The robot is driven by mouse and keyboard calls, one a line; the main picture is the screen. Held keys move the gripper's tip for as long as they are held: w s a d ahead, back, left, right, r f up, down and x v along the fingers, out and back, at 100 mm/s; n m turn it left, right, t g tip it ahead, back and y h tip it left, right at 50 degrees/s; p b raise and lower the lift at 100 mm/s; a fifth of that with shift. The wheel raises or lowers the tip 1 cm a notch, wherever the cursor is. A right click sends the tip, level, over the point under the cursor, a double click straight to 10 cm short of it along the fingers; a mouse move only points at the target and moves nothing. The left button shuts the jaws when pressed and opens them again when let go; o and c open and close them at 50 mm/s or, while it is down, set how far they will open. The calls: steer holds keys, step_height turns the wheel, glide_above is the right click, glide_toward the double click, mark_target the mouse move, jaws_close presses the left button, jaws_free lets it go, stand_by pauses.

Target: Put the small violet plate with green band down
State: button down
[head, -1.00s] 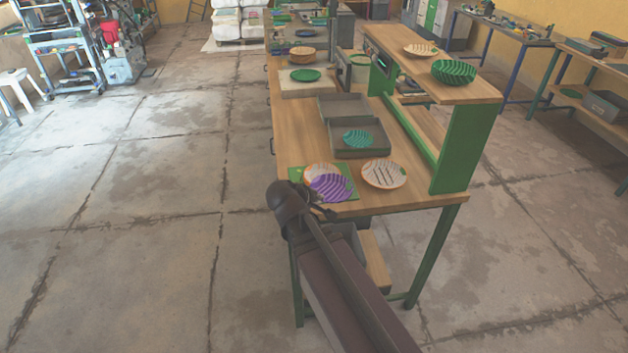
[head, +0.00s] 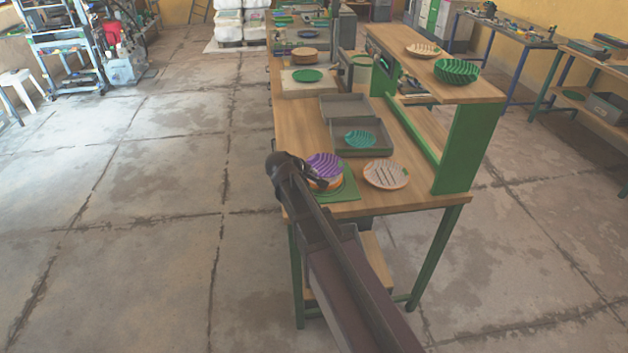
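The small violet plate (head: 326,162) has pale stripes; I cannot make out a green band at this size. It is at the end of my arm, over the front left of the workbench. My gripper (head: 311,178) is at its left edge and seems shut on its rim, though the fingers are small and dark. Just below the violet plate, an orange-rimmed plate (head: 333,184) shows partly on a green mat (head: 351,187). I cannot tell whether the two plates touch.
A pale plate with an orange rim (head: 387,174) lies right of the mat. Behind is a grey two-part tray (head: 376,150) with a teal plate (head: 360,139) in it. A raised shelf (head: 440,88) with a green side panel (head: 466,148) bounds the right.

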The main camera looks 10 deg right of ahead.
steer(key=shift+w, duration=0.3)
steer(key=shift+w+f+b, duration=0.2)
steer(key=shift+f+b, duration=0.25)
steer(key=shift+w+f+b, duration=0.2)
steer(key=shift+f+b, duration=1.2)
steer(key=c, duration=0.8)
jaws_free()
steer(key=shift+r, duration=0.1)
